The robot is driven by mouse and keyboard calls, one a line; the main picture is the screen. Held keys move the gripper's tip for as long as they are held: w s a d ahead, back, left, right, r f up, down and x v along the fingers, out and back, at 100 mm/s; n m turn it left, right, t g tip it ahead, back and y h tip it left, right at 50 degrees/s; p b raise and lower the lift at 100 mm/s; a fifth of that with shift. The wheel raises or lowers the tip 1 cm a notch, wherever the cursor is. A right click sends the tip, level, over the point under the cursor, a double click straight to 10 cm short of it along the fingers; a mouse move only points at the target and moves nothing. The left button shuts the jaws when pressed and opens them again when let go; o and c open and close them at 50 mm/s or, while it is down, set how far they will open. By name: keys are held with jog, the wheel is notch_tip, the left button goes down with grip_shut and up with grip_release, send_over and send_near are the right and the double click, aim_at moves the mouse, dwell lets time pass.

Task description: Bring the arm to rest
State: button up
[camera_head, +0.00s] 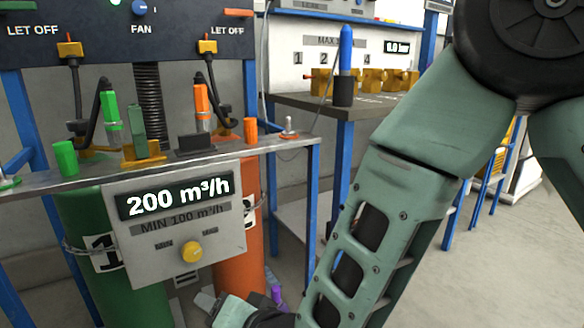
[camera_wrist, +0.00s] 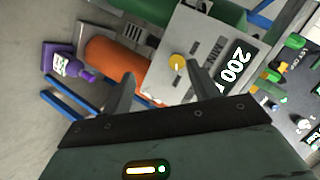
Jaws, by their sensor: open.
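My arm is green and reaches down across the right half of the head view, in front of the station. My gripper shows in the wrist view (camera_wrist: 160,85), with its two grey fingers apart and nothing between them. Beyond the fingers is the grey control panel (camera_wrist: 185,65) with a yellow knob. In the head view the same panel (camera_head: 170,262) reads 200 m³/h over MIN 100 m³/h, and its yellow knob (camera_head: 191,251) is at the lower middle. The gripper end (camera_head: 215,305) is only partly seen at the bottom edge, below the panel.
A green cylinder (camera_head: 80,225) and an orange cylinder (camera_head: 240,290) stand under the metal shelf (camera_head: 200,163). A second bench (camera_head: 320,105) with yellow valves is behind my arm. Open floor (camera_head: 490,275) lies at the right.

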jog(key=s+d+r+n+g+h, duration=0.4)
jog(key=s+d, duration=0.3)
jog(key=d, duration=0.5)
jog(key=s+d+r+n+g+h, duration=0.1)
jog(key=s+d+n+g+h, duration=0.5)
jog(key=d, duration=0.7)
notch_tip(320, 180, up, 37)
jog(key=s+t+y+p, duration=0.1)
jog(key=p, duration=3.6)
jog(key=shift+s+d+r, duration=0.15)
jog(key=shift+d+r, duration=0.05)
